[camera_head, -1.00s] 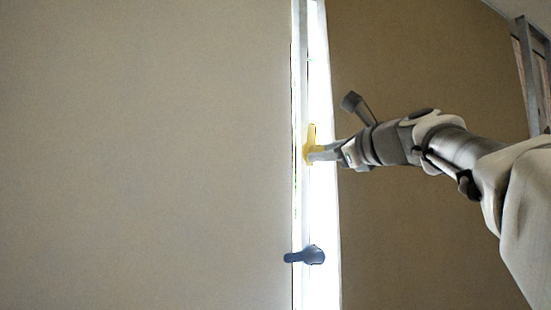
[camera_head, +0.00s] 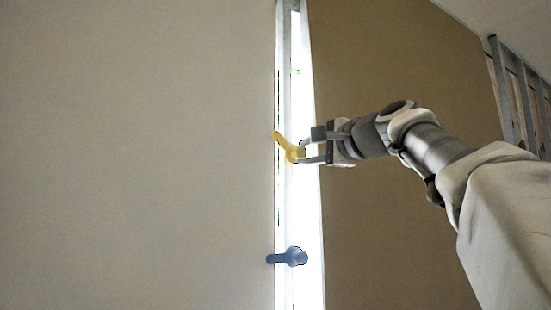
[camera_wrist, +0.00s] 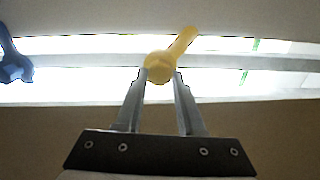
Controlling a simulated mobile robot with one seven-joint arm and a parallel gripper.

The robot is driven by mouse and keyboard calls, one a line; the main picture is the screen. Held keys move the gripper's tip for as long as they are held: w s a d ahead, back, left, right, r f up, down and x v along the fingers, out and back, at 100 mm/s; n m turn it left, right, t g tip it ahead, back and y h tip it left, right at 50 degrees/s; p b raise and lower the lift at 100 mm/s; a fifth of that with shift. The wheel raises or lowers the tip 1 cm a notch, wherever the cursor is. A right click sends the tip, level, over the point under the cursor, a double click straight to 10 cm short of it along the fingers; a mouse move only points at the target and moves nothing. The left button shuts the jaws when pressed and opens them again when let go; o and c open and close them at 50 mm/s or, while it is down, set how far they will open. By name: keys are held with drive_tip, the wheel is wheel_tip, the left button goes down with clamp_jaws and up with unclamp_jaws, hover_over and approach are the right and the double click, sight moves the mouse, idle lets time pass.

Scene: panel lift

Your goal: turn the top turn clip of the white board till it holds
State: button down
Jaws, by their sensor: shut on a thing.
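The top turn clip (camera_head: 290,147) is yellow and sits on the pale upright strip at the right edge of the large board (camera_head: 140,150). Its arm tilts up and to the left, with the tip at about the board's edge. Whether the tip overlaps the board, I cannot tell. My gripper (camera_head: 312,152) reaches in from the right with its fingers on either side of the clip's round hub. In the wrist view, my gripper (camera_wrist: 161,75) has its fingertips against the yellow hub (camera_wrist: 159,68), and the clip's arm points up and right.
A blue turn clip (camera_head: 288,257) is lower on the same strip, its arm pointing left across the board's edge. It also shows at the left of the wrist view (camera_wrist: 14,66). A brown wall (camera_head: 400,60) lies right of the bright gap. A metal frame (camera_head: 505,90) stands at far right.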

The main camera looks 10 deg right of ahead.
drive_tip(key=n+b, duration=0.1)
drive_tip(key=n, duration=0.2)
drive_tip(key=shift+n, duration=0.4)
drive_tip(key=n+b, duration=0.1)
drive_tip(key=n, duration=0.3)
drive_tip(key=shift+r, duration=0.1)
drive_tip(key=c, duration=0.8)
unclamp_jaws()
drive_tip(key=shift+n, duration=0.3)
drive_tip(key=b+v, duration=0.3)
drive_tip(key=v, duration=1.4)
drive_tip(key=shift+s, duration=0.2)
drive_tip(key=shift+d, duration=0.1)
